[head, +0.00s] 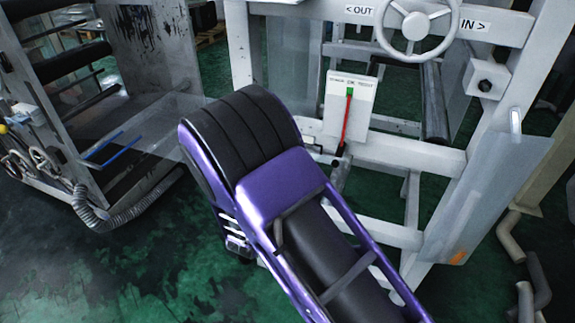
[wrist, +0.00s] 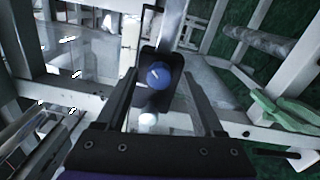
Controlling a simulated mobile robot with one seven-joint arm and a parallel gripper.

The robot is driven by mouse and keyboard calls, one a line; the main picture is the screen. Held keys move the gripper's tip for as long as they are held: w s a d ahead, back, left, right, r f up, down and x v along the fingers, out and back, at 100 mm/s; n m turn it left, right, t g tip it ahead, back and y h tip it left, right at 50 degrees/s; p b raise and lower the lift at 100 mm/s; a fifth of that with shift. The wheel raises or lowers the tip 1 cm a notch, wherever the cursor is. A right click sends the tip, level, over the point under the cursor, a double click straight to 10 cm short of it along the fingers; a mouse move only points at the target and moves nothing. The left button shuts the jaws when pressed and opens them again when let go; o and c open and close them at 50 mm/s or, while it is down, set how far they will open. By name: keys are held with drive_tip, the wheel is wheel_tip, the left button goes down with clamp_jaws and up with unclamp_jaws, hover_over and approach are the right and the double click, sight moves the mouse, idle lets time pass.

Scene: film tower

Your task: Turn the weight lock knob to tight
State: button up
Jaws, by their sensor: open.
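In the wrist view, a round blue knob (wrist: 158,75) with a short pale line on its face sits on a dark backing plate (wrist: 149,98). I take it as the weight lock knob. The pale line slants; I cannot read any tight mark beside it. My gripper (wrist: 160,82) is open, with one dark finger on each side of the knob in the picture. No contact shows, and I cannot tell whether the fingertips reach around it. In the head view, my purple arm covers the middle, and the gripper and knob are not visible.
A white frame (head: 405,152) with a handwheel (head: 416,22) stands at the back right. It bears a white plate (head: 362,112) with a red pointer (head: 346,117). Rollers and a grey hose (head: 130,220) are at left. Green floor (head: 60,285) is open at lower left.

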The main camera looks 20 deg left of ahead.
drive_tip(key=s+a, duration=0.1)
drive_tip(key=s, duration=1.5)
drive_tip(key=shift+s+f, duration=0.3)
drive_tip(key=shift+s, duration=0.1)
drive_tip(key=shift+a, duration=0.15)
